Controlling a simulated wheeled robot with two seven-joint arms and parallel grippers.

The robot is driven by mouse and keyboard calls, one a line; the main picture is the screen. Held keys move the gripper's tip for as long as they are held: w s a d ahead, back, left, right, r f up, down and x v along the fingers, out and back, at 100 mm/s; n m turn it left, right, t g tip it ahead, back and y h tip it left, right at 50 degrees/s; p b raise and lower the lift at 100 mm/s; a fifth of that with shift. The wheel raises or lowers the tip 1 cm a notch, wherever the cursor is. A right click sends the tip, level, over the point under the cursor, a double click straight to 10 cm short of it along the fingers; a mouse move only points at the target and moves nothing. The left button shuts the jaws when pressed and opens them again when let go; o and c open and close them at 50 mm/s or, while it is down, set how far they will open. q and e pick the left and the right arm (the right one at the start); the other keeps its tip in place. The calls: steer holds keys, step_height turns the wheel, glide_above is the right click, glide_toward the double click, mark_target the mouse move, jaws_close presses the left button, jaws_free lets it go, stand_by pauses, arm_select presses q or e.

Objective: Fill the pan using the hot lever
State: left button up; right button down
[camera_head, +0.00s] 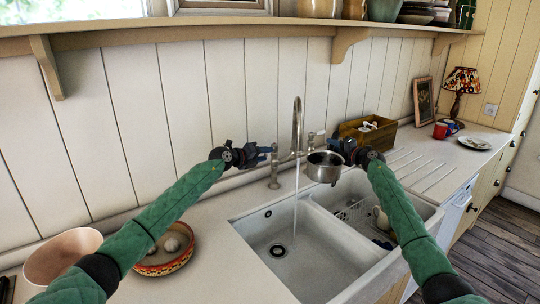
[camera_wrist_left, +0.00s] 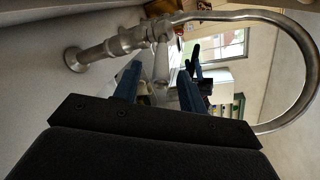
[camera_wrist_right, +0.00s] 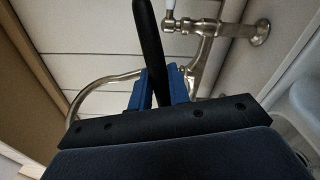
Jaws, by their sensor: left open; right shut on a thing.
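The steel tap (camera_head: 298,115) stands behind the sink, and a thin water stream (camera_head: 296,215) falls from its spout into the left basin. My left gripper (camera_head: 272,154) is open at the tap's left side. In the left wrist view a tap lever (camera_wrist_left: 162,65) shows between its blue fingers; contact is unclear. My right gripper (camera_head: 336,149) is shut on the dark handle (camera_wrist_right: 150,45) of the small steel pan (camera_head: 323,171). The pan is held roughly upright above the sink, right of the stream and apart from it. Its inside is mostly too small to judge.
The white double sink (camera_head: 330,262) has a drain in the left basin and a rack (camera_head: 352,212) with dishes in the right. A wooden box (camera_head: 365,135) stands behind right. A patterned bowl (camera_head: 165,268) and pink bowl (camera_head: 62,256) are at left.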

arm_select(q)
steer(key=shift+x, duration=1.65)
jaws_close()
